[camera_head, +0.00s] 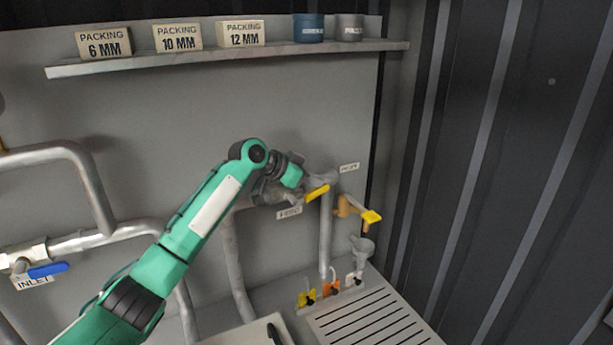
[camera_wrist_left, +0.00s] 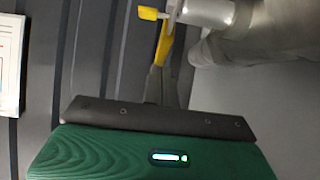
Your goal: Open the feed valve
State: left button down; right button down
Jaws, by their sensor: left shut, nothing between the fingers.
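The feed valve has a yellow lever handle (camera_head: 317,193) on a grey pipe fitting, beside a small tag (camera_head: 289,212) that seems to read FEED. My left gripper (camera_head: 292,176) is at this fitting, just up and left of the yellow lever; its fingers are largely hidden in the head view. In the left wrist view the fingers (camera_wrist_left: 158,82) are shut and empty, and a yellow lever (camera_wrist_left: 165,45) shows just beyond their tips. I cannot tell whether they touch it. My right gripper is not in view.
A brass tap with a yellow handle (camera_head: 371,216) sits right of the feed valve. A blue-handled inlet valve (camera_head: 47,270) is at the left. A shelf (camera_head: 150,64) with packing boxes runs above. Tagged padlocks (camera_head: 331,288) and a slatted drain tray (camera_head: 368,322) lie below.

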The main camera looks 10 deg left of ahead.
pick_arm(q)
jog(key=shift+w+d+y, duration=0.15)
jog(key=shift+d+y, duration=0.15)
jog(key=shift+y, duration=0.1)
jog(key=shift+d+f+g, duration=0.15)
jog(key=shift+f+g, duration=0.15)
jog(key=shift+w+d+f, duration=0.35)
jog(key=shift+f, duration=0.25)
jog(key=shift+d+f, duration=0.1)
